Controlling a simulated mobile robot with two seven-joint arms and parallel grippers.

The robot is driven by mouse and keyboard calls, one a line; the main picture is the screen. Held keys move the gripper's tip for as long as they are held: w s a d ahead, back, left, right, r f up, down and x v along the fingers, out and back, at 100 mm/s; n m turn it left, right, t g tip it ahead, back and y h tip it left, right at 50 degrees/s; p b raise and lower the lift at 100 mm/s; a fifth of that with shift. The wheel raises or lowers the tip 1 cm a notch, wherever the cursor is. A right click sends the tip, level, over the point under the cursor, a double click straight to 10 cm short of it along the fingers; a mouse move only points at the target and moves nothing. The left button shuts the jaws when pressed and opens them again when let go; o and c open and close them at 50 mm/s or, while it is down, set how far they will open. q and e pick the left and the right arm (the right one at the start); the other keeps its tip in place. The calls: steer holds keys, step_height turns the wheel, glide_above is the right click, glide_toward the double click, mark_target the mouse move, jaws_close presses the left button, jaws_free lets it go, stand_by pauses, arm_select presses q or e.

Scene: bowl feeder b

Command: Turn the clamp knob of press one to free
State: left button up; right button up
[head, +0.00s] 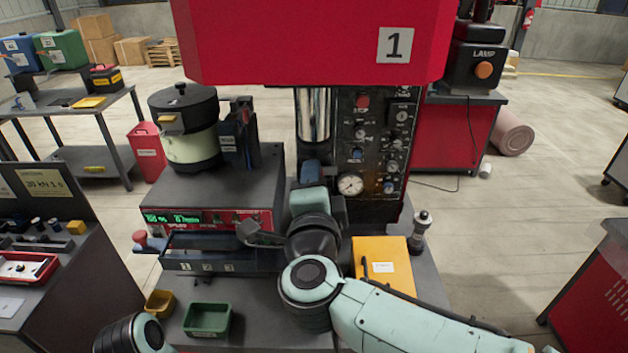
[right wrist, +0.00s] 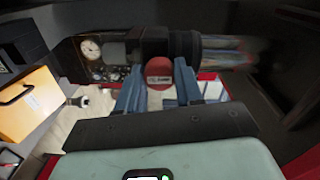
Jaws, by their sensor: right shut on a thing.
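Press one (head: 320,45) is a big red machine head marked 1, with a metal column and a black control panel below it. My right gripper (head: 311,178) is at the foot of the column, left of the gauge; its arm hides most of what is in front of it. In the right wrist view, a round red knob (right wrist: 159,70) with a small label sits between the two blue fingers of my right gripper (right wrist: 159,88), which is shut on it. The knob's turn position cannot be read. My left gripper is not in view.
A lidded pot (head: 190,148) stands on the feeder box at left, above a dark tray (head: 215,262). A green bin (head: 207,319) is at the front.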

steer(key=o, duration=1)
steer(key=shift+o, duration=0.2)
steer(key=shift+s, duration=0.1)
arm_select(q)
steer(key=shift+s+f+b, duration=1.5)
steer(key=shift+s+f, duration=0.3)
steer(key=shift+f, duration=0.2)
arm_select(e)
steer(key=s, duration=1.3)
steer(key=shift+s+r, duration=0.15)
steer(key=shift+r, duration=0.05)
